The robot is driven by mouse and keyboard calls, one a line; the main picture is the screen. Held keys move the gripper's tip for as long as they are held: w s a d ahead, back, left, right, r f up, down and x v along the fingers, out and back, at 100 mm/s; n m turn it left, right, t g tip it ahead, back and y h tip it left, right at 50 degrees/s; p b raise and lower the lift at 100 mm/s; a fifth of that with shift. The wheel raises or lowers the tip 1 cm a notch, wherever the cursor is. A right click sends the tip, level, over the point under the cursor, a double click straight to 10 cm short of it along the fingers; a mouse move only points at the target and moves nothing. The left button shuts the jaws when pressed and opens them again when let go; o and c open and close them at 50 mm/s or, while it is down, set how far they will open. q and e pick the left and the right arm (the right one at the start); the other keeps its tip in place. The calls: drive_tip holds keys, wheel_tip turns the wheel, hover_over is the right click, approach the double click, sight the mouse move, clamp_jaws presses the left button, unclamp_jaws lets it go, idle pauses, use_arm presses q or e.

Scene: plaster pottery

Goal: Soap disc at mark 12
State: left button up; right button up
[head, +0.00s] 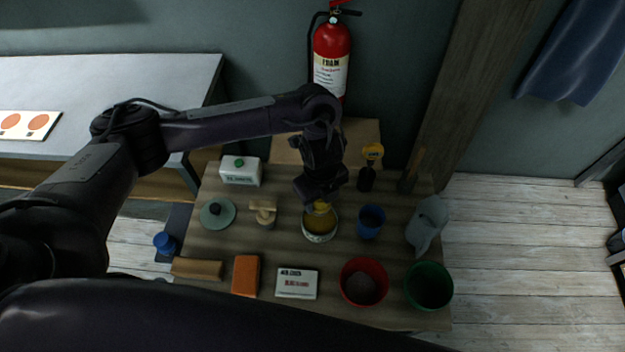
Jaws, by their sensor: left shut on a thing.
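My left gripper (322,196) reaches in from the left and hangs over the bowl near the middle of the table. It is shut on a small yellow thing (321,207), mostly hidden by the jaws; I cannot tell if this is the soap disc. The pale-rimmed bowl (320,240) beneath holds something amber-yellow. The yellow thing is over or inside the bowl; I cannot tell whether it touches the contents. No mark 12 can be made out. My right gripper is not in view.
A blue cup (370,221), a grey-white jug (427,224), a red bucket (363,282) and a green bucket (429,286) stand to the right. A white box (240,170), a round lid (217,213), an orange block (246,275) and a labelled packet (297,283) are also on the table.

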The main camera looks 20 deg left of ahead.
sight(320, 209)
use_arm(q)
drive_tip(key=shift+s+d+f, duration=0.1)
drive_tip(key=shift+d, duration=0.05)
drive_tip(key=shift+a+f+b, duration=0.2)
drive_tip(key=shift+f+b, duration=0.75)
drive_tip(key=shift+b, duration=0.05)
wheel_tip(320, 209, down, 3)
drive_tip(key=b, duration=0.2)
drive_tip(key=shift+d+r+b, duration=0.1)
drive_tip(key=shift+r+b, duration=0.05)
drive_tip(key=shift+b, duration=0.25)
drive_tip(key=shift+f+b, duration=0.65)
drive_tip(key=shift+b, duration=0.05)
drive_tip(key=shift+f+b, duration=0.3)
drive_tip(key=shift+f, duration=0.15)
idle(0.3)
wheel_tip(320, 209, up, 7)
drive_tip(key=p, duration=0.7)
